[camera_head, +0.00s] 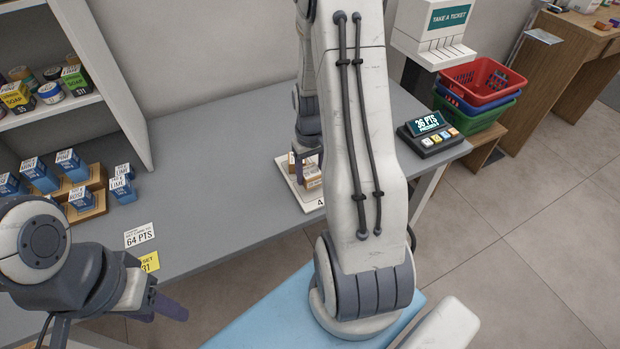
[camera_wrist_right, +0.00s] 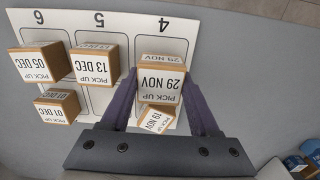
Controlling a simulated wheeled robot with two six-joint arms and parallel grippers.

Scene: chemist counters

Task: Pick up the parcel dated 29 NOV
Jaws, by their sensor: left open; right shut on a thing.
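The parcel dated 29 NOV (camera_wrist_right: 162,88) is a small brown box with white labels, seen upside down in the right wrist view. It is in column 4 of a white numbered mat (camera_wrist_right: 212,42). My right gripper (camera_wrist_right: 162,80) is shut on it, with one purple finger on each side. I cannot tell whether the parcel touches the mat. In the head view my right gripper (camera_head: 307,160) is over the mat (camera_head: 315,203), and my right arm hides most of that area. My left gripper (camera_head: 160,302) is open and empty at the lower left, near the counter's front edge.
A parcel that seems to read 19 NOV (camera_wrist_right: 157,118) sits close to the held one. Parcels 13 DEC (camera_wrist_right: 95,64), 05 DEC (camera_wrist_right: 38,63) and 01 DEC (camera_wrist_right: 57,107) stand nearby. A points display (camera_head: 430,131) is right of my arm; blue boxes (camera_head: 75,168) stand left.

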